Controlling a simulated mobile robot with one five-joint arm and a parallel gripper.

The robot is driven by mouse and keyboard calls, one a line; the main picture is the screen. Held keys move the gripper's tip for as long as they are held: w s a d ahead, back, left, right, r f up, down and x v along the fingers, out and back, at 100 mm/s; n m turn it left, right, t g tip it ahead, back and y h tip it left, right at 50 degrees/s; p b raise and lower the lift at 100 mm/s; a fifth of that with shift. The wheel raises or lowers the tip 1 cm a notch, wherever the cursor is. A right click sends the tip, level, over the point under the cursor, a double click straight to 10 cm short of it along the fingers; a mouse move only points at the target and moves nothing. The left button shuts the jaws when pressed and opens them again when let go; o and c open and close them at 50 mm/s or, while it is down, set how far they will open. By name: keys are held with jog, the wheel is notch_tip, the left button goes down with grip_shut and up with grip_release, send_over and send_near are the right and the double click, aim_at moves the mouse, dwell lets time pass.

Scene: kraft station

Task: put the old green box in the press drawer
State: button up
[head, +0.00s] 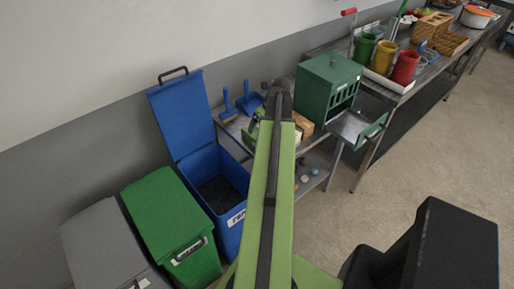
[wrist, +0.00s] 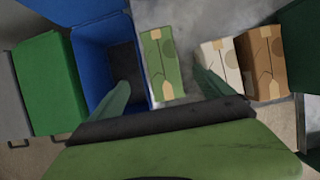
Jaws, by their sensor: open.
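The green box (wrist: 161,64), with tan tape and a tan patch, lies on the grey metal table in the wrist view. My gripper (wrist: 160,80) is open, its two fingers apart on either side of the box's near part; the box looks ungripped. Height above the table is hard to tell. In the head view my arm hides most of the box area and the fingers. The green press (head: 327,92) stands on the table to the right, its metal drawer (head: 352,124) pulled out and apparently empty.
A white box (wrist: 224,62) and a brown box (wrist: 263,62) sit right of the green box. The open blue bin (wrist: 84,62) is close on its left, with a green bin (head: 168,220) and a grey bin (head: 105,245) beyond.

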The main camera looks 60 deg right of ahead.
aim_at(256, 134)
jog(key=b+x, duration=0.6)
jog(key=x, duration=0.2)
jog(key=shift+s+f, duration=0.1)
jog(key=shift+f, duration=0.05)
jog(key=b+x, duration=0.5)
jog(key=shift+s+d+f, duration=0.15)
jog(key=shift+d+f, duration=0.1)
jog(key=shift+d, duration=0.05)
jog(key=shift+r, duration=0.2)
jog(key=shift+c, duration=0.4)
